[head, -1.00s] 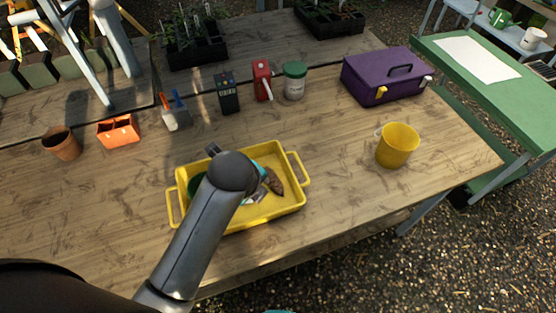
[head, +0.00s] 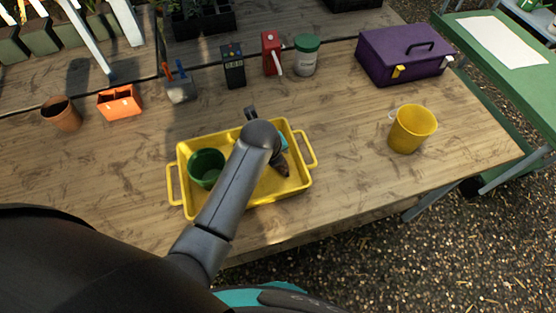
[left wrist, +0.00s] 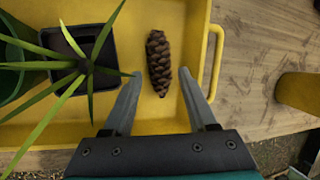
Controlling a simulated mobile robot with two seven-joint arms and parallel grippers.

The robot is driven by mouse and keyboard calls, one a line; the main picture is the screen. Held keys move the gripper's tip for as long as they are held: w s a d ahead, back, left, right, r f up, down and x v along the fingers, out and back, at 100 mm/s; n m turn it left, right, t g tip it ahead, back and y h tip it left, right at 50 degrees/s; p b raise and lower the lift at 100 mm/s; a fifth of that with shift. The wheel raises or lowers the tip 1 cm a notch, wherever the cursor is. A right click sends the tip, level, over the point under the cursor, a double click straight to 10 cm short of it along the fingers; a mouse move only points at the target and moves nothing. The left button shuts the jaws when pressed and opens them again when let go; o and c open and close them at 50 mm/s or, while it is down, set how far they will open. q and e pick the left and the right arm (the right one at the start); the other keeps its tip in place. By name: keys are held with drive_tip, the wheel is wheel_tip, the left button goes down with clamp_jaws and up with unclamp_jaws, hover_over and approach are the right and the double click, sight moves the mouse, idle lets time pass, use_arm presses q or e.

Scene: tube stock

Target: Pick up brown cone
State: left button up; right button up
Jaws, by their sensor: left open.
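The brown cone (left wrist: 158,50) is a scaly pine cone lying in the yellow tray (left wrist: 115,127), near its right end. In the head view the cone (head: 282,170) shows partly beside my left arm. My left gripper (left wrist: 160,74) is open and empty, with one finger on each side of the cone in the wrist view. Both fingers look apart from it; how high they are above it I cannot tell. In the head view my arm mostly hides this gripper. My right gripper is not in view.
In the tray, a spiky plant in a dark square pot (left wrist: 103,45) stands left of the cone, next to a green pot (head: 206,168). A yellow mug (head: 412,130) stands right of the tray. A purple toolbox (head: 405,55) stands behind. The table around the tray is mostly clear.

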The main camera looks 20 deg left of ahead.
sight(283, 168)
use_arm(q)
drive_tip(key=shift+s+b+x, duration=0.15)
drive_tip(key=shift+b+x, duration=0.35)
drive_tip(key=shift+x, duration=0.85)
drive_tip(key=shift+s+b+x, duration=0.1)
drive_tip(key=shift+b+x, duration=0.35)
drive_tip(key=shift+x, duration=0.9)
drive_tip(key=shift+d+f, duration=0.15)
drive_tip(key=shift+f, duration=0.05)
drive_tip(key=shift+s+d+f, duration=0.1)
drive_tip(key=shift+s, duration=0.05)
clamp_jaws()
